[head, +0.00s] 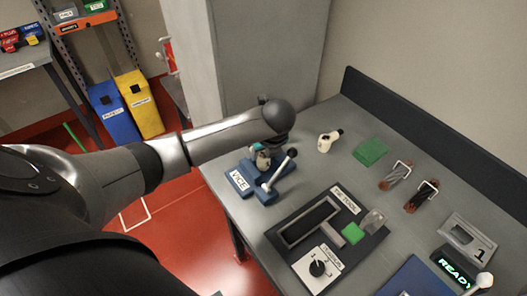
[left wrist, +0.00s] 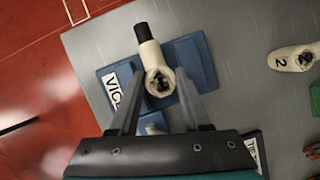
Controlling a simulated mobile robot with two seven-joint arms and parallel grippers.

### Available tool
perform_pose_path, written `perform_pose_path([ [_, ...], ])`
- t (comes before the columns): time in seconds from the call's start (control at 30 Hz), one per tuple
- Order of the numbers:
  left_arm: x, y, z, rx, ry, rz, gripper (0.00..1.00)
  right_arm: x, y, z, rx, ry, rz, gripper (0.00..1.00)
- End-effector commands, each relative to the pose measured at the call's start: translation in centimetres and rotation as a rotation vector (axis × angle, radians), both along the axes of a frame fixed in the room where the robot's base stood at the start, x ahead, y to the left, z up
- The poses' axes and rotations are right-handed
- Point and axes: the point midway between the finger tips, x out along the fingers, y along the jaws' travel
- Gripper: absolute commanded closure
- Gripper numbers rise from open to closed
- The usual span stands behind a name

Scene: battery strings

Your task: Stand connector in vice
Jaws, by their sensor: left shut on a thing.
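A cream connector (left wrist: 154,66) with a black end is between the fingers of my left gripper (left wrist: 157,82) in the left wrist view. The gripper is shut on it, over the blue vice (left wrist: 196,58). In the head view my left gripper (head: 266,151) is at the vice (head: 239,180), mostly hidden by my arm, with a little of the connector (head: 263,159) showing. The vice has a lever with a dark knob. I cannot tell whether the connector touches the vice. My right gripper is not in view.
A second cream connector (head: 325,142), marked 2 in the left wrist view (left wrist: 292,58), lies apart on the grey bench (head: 222,193). A green block (head: 370,151), two handled tools and a dark tray (head: 277,240) are on the right. The floor is red.

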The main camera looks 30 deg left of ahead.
Motion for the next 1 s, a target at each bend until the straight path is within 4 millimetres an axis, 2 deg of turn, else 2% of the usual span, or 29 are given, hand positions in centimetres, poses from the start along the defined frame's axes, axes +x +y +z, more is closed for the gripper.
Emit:
perform_pose_path([
  [0.07, 0.0, 0.0, -0.2, 0.000, -0.002, 0.001, 1.00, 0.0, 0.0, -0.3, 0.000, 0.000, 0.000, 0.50],
  [0.1, 0.0, 0.0, -0.3, 0.000, 0.000, 0.000, 0.50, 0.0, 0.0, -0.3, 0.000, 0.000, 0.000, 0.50],
  [0.33, 0.0, 0.0, -0.2, 0.000, 0.000, 0.000, 0.24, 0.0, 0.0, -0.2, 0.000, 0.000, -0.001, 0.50],
  [0.73, 0.0, -0.1, 0.5, 0.000, -0.002, -0.001, 0.22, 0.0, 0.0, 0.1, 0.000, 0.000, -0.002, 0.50],
  [0.87, -0.4, -0.6, 2.1, -0.001, -0.004, -0.002, 0.22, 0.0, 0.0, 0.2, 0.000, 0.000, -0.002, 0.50],
  [1.0, -1.0, -1.5, 4.6, -0.001, -0.005, -0.003, 0.22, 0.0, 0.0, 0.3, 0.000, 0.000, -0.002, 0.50],
])
